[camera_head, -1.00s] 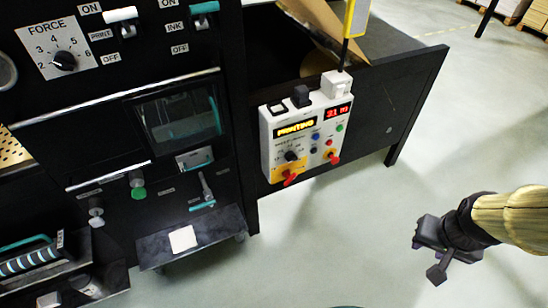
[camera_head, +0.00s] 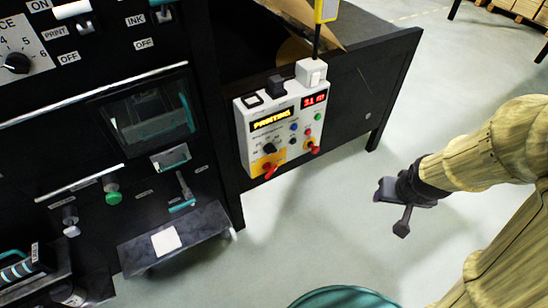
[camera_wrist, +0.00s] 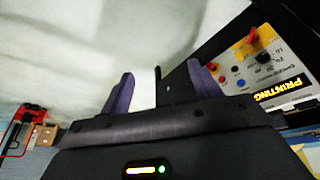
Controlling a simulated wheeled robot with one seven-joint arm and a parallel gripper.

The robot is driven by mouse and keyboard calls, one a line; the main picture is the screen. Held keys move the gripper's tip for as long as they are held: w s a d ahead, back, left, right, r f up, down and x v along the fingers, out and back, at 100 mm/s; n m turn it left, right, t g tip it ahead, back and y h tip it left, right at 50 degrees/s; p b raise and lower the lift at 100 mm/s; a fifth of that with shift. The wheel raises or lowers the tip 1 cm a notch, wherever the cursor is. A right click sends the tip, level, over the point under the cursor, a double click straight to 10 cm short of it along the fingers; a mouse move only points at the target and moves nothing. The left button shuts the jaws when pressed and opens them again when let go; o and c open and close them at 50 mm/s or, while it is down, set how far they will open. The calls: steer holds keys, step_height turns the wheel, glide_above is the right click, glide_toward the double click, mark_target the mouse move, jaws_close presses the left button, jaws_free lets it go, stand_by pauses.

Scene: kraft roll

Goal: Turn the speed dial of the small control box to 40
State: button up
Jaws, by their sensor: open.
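The small control box (camera_head: 246,133) is white and hangs on the front of a black frame, in the middle of the head view. Its displays read "PRINTING" (camera_head: 272,120) and a red number, about 31 with small letters. The black speed dial (camera_head: 269,149) sits at the lower left of its face; its pointer is too small to read. In the wrist view, the box (camera_wrist: 272,65) shows at the right, beyond the fingers (camera_wrist: 158,92).
A large black machine (camera_head: 90,160) fills the left, with a FORCE dial (camera_head: 17,63) and switches. A black shelf (camera_head: 180,238) with a white pad juts out low. A teal round thing (camera_head: 345,298) is at the bottom edge. The floor between box and gripper is clear.

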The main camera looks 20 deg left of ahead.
steer(key=w+a+f+n+t+y+b, duration=0.55)
steer(key=w+a+f, duration=0.65)
steer(key=w+f, duration=0.25)
steer(key=s+a+f+n+t+y+b, duration=0.1)
steer(key=s+a+f+n+y+b, duration=0.1)
steer(key=a+f+y+b, duration=0.3)
steer(key=a+f+n+y, duration=0.1)
steer(key=a+f+y, duration=0.2)
steer(key=a+f, duration=0.2)
steer(key=shift+s+a+t, duration=0.15)
steer(key=shift+a+t, duration=0.2)
steer(key=shift+a, duration=0.8)
steer(key=p, duration=0.1)
glide_toward(273, 152)
steer(key=x, duration=0.8)
steer(key=shift+a, duration=0.2)
steer(key=shift+c, duration=0.2)
